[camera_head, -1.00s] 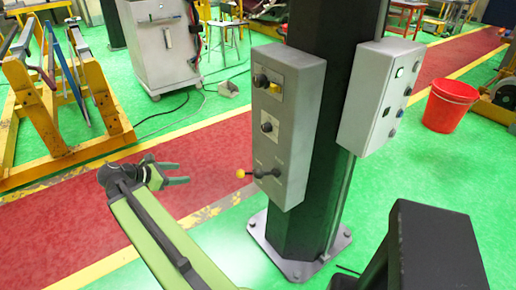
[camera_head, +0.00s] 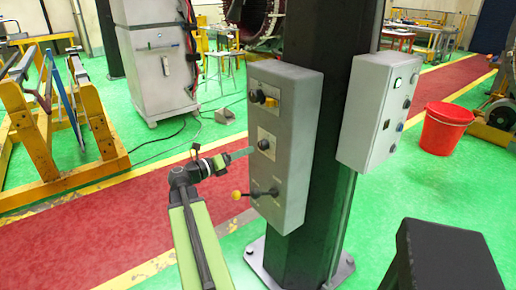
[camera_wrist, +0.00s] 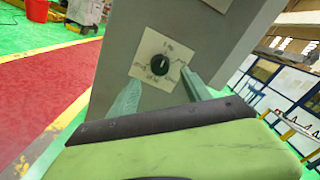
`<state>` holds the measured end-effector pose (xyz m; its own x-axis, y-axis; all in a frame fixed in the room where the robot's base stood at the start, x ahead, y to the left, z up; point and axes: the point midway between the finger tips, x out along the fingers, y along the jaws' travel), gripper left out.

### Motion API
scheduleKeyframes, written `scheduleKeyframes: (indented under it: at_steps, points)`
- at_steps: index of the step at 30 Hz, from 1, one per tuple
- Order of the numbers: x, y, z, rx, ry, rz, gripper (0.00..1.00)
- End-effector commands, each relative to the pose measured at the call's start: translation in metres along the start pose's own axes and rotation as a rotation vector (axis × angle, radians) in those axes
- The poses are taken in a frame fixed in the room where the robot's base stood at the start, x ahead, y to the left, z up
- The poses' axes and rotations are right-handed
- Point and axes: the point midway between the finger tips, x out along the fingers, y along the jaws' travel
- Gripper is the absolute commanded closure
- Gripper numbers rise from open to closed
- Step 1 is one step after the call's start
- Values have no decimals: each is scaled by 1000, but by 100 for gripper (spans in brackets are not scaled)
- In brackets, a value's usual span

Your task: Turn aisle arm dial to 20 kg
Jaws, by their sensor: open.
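The dial (camera_head: 263,144) is a black round knob on a pale plate, midway up the front of a grey control box (camera_head: 286,170) on a dark column. In the wrist view the dial (camera_wrist: 154,68) has markings around it, too small to read; a pale pointer mark seems to face up and right. My gripper (camera_head: 243,153) is just left of the dial in the head view. In the wrist view my gripper (camera_wrist: 160,79) is open, one finger either side below the dial, holding nothing. Whether the fingertips touch the panel cannot be told.
A yellow-ball lever (camera_head: 237,195) juts left from the box below the dial. Another black knob (camera_head: 257,96) with a yellow part sits above it. A second box (camera_head: 378,112) is on the column's right. A red bucket (camera_head: 446,127) stands further right.

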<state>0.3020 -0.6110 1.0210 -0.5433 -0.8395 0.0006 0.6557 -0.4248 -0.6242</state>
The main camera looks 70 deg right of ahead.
Motion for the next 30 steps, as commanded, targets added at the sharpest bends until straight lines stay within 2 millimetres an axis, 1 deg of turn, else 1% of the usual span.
scheduleKeyframes:
  at_steps: [1,3,6,9,14,21,23,30]
  points:
    - [14,1,0,0,2,-2,43]
    - [31,1,0,0,2,-2,43]
    - [50,1,0,1,1,-1,43]
    - [64,1,1,1,0,0,43]
    - [75,1,0,1,0,1,43]
    - [75,1,0,1,-1,2,43]
    - [75,1,0,1,-1,2,49]
    - [74,1,0,1,-1,3,81]
